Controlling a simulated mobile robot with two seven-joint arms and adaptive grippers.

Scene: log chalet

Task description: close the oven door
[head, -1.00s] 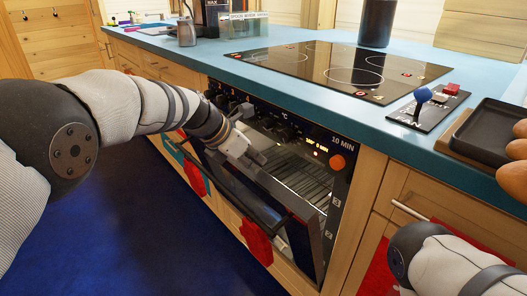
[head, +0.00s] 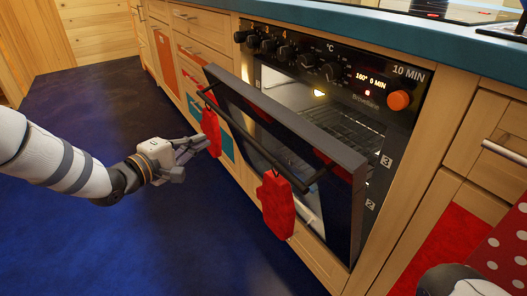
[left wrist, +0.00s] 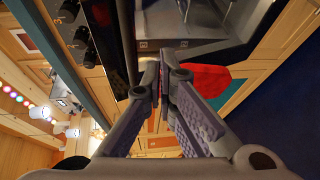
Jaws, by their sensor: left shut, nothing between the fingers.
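The oven door (head: 300,130) is partly open, tilted out from the oven (head: 335,66), with a gap above its top edge. A dark handle bar (head: 262,142) runs across its outer face. Two red cloths hang at the handle, one at the left end (head: 211,132) and one near the right (head: 277,205). My left gripper (head: 203,145) is shut and empty, in front of the door's left end by the left cloth. I cannot tell whether it touches that cloth. Its fingers also show in the left wrist view (left wrist: 164,76). My right gripper is out of view.
Oven knobs (head: 285,52) and a lit display sit above the opening. A blue counter (head: 400,25) runs above. Wooden cabinets stand either side, with a drawer handle (head: 503,150) at the right. The dark blue floor (head: 110,90) is clear in front.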

